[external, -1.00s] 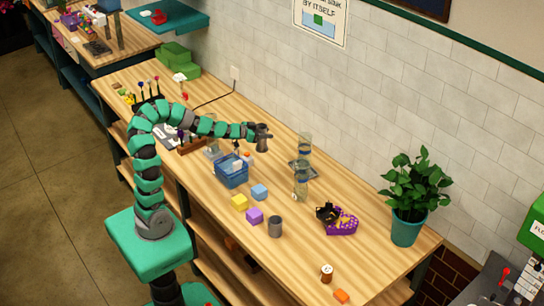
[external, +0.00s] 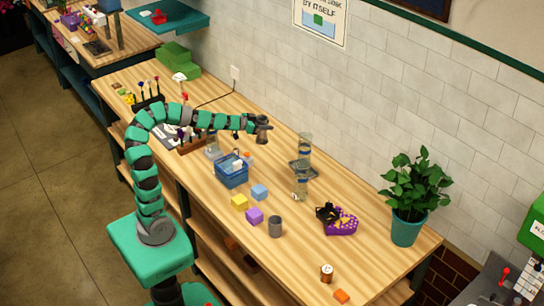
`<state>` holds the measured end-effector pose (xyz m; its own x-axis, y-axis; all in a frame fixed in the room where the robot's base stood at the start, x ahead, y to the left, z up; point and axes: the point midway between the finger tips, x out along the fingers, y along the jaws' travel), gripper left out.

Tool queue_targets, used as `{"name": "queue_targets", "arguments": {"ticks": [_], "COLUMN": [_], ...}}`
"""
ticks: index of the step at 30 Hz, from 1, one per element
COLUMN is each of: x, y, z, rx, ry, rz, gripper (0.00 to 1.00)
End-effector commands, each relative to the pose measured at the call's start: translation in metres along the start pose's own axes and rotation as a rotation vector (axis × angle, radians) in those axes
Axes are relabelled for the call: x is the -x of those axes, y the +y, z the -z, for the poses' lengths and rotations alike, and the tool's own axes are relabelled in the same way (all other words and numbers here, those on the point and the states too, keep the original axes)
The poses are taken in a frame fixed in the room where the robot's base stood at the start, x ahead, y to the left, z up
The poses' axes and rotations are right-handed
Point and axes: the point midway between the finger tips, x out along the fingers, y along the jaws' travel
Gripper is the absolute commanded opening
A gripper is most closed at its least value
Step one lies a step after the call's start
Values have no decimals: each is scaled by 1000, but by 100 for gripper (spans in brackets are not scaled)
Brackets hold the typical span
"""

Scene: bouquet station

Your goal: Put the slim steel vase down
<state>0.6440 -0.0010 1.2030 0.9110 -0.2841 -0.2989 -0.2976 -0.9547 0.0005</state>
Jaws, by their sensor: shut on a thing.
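My gripper (external: 257,128) is at the end of the outstretched green arm, above the rear middle of the wooden table. It is shut on a small dark grey upright thing, which I take to be the slim steel vase (external: 262,133). The fingers and the vase blend together at this size, so the exact grip is hard to make out. The vase appears to be in the air, apart from the tabletop.
Bare wood lies right of the gripper, towards the wall.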

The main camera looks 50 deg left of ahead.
Motion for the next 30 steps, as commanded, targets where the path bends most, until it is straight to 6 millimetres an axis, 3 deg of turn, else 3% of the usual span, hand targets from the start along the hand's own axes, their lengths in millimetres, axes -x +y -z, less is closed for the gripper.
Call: {"name": "queue_targets", "arguments": {"ticks": [5,22,30], "x": [9,-20,-36], "y": [-2,2,32], "z": [30,-29,-56], "rx": [-1,-24,-83], "ry": [10,4,7], "rz": [4,-96,-280], "gripper": [0,0,0]}}
